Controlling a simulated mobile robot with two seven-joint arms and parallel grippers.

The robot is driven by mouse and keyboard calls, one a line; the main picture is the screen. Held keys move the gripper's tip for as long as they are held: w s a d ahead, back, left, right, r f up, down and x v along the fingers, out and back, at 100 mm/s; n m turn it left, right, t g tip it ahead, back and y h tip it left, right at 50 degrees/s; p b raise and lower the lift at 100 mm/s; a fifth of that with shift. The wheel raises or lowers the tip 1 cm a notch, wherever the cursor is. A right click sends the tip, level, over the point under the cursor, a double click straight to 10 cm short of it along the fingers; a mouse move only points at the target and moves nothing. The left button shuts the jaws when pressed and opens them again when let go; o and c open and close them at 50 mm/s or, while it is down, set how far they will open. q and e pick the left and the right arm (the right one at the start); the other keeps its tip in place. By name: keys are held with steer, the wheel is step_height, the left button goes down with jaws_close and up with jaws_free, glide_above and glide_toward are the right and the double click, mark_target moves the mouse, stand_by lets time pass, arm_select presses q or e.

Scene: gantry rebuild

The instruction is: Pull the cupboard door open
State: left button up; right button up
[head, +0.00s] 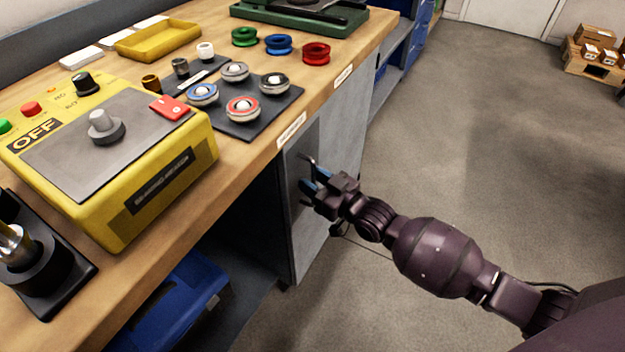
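The grey cupboard door (309,137) is under the front edge of the workbench, near the middle of the head view. It looks closed, flush with the grey front beside it. A thin dark handle (304,158) stands out from the door. My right gripper (314,180) is at the handle, its blue-tipped fingers pointing left toward the door. The fingers and wrist cover much of the handle, so I cannot tell whether they are closed on it. My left gripper is not in view.
The wooden bench top (245,165) carries a yellow control box (165,180), a dark plate with several round parts (243,108) and coloured rings (278,43). A blue bin (180,305) sits in the open bay left of the door.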

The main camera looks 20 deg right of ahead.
jaws_close()
stand_by(0.5)
